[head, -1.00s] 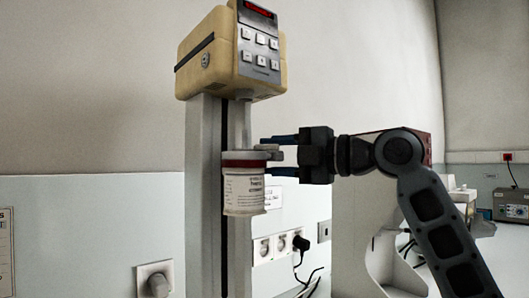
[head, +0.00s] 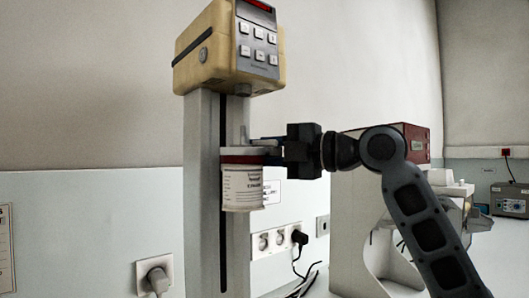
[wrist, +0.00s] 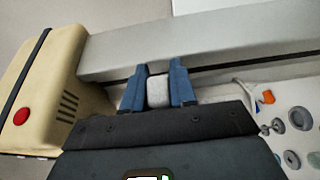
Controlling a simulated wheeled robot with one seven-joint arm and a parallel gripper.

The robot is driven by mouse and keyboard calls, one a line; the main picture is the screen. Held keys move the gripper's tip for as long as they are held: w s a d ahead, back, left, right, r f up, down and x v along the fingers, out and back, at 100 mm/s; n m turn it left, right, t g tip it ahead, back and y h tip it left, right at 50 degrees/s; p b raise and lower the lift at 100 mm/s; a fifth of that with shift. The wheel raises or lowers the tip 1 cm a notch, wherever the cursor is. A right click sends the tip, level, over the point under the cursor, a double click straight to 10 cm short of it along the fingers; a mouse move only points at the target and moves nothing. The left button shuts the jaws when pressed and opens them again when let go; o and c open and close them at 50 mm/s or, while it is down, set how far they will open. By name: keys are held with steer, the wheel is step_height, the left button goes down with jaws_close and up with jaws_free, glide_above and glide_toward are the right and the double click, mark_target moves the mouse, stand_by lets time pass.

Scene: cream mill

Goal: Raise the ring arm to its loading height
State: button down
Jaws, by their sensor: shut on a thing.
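The ring arm (head: 262,150) stands out from the front of the grey column (head: 200,180), partway down it and below the cream head of the mill (head: 205,60). A white labelled jar with a dark red band (head: 242,188) hangs upright at the ring. My gripper (head: 270,150) reaches in from the right, level with the ring. In the wrist view its blue fingers (wrist: 158,92) are shut on a pale grey block (wrist: 158,90), apparently the ring arm's grip. The ring's far side is hidden in both views.
A dark vertical slot (head: 223,240) runs down the column. Wall sockets (head: 272,240) with a black plug sit behind it. A white machine with a red top (head: 360,200) stands behind my arm. A red button (wrist: 21,116) is on the mill head.

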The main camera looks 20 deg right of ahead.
mark_target(248, 133)
stand_by(0.3)
step_height(248, 133, up, 4)
steer(key=shift+f+p, duration=0.1)
steer(key=shift+p, duration=0.2)
steer(key=c, duration=1)
jaws_free()
steer(key=shift+s+d+f, duration=0.1)
steer(key=b+v, duration=0.2)
steer(key=v, duration=0.5)
steer(key=shift+s+d, duration=0.15)
steer(key=shift+s, duration=0.1)
